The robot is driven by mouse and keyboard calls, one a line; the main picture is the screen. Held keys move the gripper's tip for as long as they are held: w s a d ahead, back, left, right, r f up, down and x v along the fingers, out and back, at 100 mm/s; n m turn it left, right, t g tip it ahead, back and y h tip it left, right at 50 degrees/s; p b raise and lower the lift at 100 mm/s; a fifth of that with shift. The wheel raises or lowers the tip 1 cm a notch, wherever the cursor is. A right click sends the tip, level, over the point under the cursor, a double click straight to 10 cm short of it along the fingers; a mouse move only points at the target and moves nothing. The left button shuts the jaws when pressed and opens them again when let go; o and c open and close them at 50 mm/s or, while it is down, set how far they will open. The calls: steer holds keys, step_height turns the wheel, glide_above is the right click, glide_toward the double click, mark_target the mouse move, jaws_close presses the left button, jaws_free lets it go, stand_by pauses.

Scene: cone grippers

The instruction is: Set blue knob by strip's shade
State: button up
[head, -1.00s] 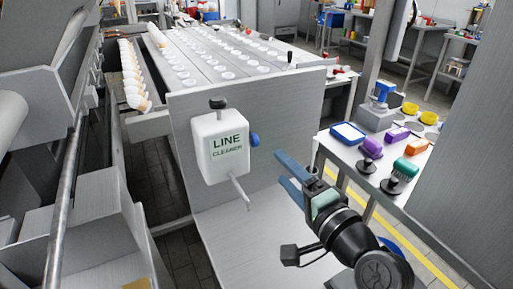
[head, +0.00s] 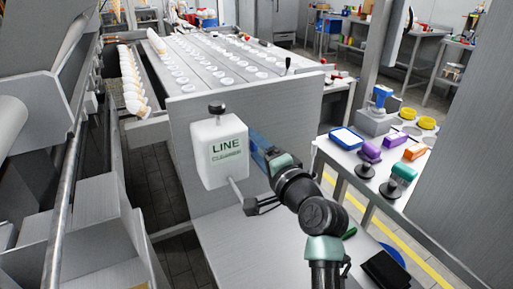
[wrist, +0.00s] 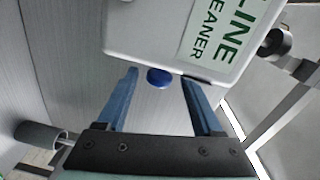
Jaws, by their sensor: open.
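The blue knob (wrist: 159,78) is on the side of the white LINE CLEANER box (head: 219,152). In the wrist view it shows between my two blue fingertips, with a gap on each side. My gripper (wrist: 158,84) is open, its fingers pointing at the box (wrist: 190,32) and straddling the knob. Whether the tips reach fully around it I cannot tell. In the head view my gripper (head: 258,147) is at the box's right side and hides the knob. I cannot make out a test strip in either view.
The box hangs on a grey metal panel (head: 285,100), with a black top knob (head: 217,107) and a grey spout (head: 236,192) below. A side table at right holds a blue-rimmed tray (head: 346,139), stamps and yellow cups. A dark flat item (head: 385,268) lies at lower right.

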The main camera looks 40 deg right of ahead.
jaws_close()
steer(key=shift+r+p, duration=0.2)
steer(key=shift+p, duration=0.65)
steer(key=g+p, duration=0.3)
steer(key=p, duration=0.6)
steer(key=r+g+y+p, duration=0.1)
steer(key=g+p, duration=0.2)
steer(key=p, duration=0.5)
steer(key=shift+w+r+p, duration=0.15)
steer(key=shift+p, duration=0.2)
steer(key=g+y+p, duration=0.1)
steer(key=g+p, duration=0.1)
steer(key=p, duration=0.1)
steer(key=shift+w, duration=0.15)
steer(key=shift+w+f+g+y+p, duration=0.1)
steer(key=shift+f+g+y+p, duration=0.1)
steer(key=shift+g+p, duration=0.45)
steer(key=shift+f+g+y+p, duration=0.1)
steer(key=shift+g+y+p, duration=0.1)
steer(key=shift+g, duration=0.75)
